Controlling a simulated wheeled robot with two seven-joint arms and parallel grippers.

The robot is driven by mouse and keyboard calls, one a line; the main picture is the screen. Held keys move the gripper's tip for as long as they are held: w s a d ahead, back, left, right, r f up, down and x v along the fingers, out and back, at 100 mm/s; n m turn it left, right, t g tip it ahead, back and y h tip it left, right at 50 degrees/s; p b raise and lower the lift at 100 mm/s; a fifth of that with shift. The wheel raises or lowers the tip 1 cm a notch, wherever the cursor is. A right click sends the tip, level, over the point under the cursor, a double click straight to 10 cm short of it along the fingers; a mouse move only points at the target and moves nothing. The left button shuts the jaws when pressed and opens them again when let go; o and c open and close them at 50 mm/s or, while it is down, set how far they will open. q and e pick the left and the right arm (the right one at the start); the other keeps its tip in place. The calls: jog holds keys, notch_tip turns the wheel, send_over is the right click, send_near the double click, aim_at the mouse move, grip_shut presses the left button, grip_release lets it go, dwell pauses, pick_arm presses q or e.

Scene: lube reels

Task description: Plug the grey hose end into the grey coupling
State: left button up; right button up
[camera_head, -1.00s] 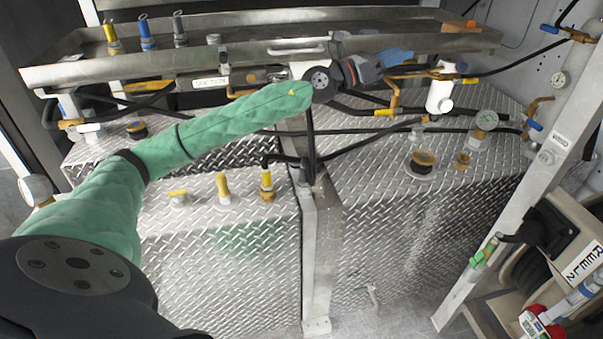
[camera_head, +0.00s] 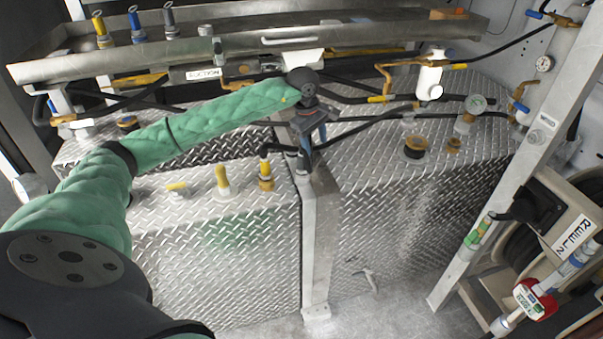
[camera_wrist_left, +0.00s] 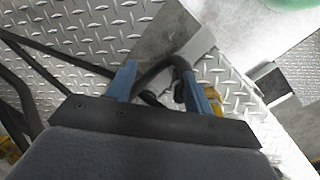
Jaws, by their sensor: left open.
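My left gripper (camera_head: 312,141) points down at the top of the central metal post, its blue fingers open. In the left wrist view the open fingers (camera_wrist_left: 161,90) straddle a black hose (camera_wrist_left: 151,76), with a gap visible. A small grey fitting (camera_head: 303,166) stands under the gripper at the post; I cannot tell whether it is the grey hose end. An upright grey coupling-like piece (camera_head: 170,20) stands on the upper tray, right of a blue one (camera_head: 136,25) and a yellow one (camera_head: 101,30). My right gripper is not in view.
The metal tray (camera_head: 400,38) spans the back above the tread-plate tanks (camera_head: 400,200). Yellow fittings (camera_head: 222,180) stand on the left tank, one with a black hose. A reel (camera_head: 520,240) stands at right.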

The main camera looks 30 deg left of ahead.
aim_at(302, 162)
pick_arm(q)
jog(key=s+a+m+g, duration=0.1)
jog(key=s+a+m+y, duration=0.1)
jog(key=s, duration=0.1)
jog(key=shift+a+f+g, duration=0.15)
jog(key=shift+f+g, duration=0.05)
jog(key=shift+g, duration=0.2)
jog(key=shift+f+m+p, duration=0.3)
jog(key=shift+f+p, duration=0.25)
jog(key=shift+f, duration=0.7)
jog(key=f+p, duration=0.3)
jog(key=f, duration=0.1)
jog(key=shift+w+a, duration=0.3)
jog(key=shift+w, duration=0.05)
jog(key=shift+f, duration=0.65)
grip_shut()
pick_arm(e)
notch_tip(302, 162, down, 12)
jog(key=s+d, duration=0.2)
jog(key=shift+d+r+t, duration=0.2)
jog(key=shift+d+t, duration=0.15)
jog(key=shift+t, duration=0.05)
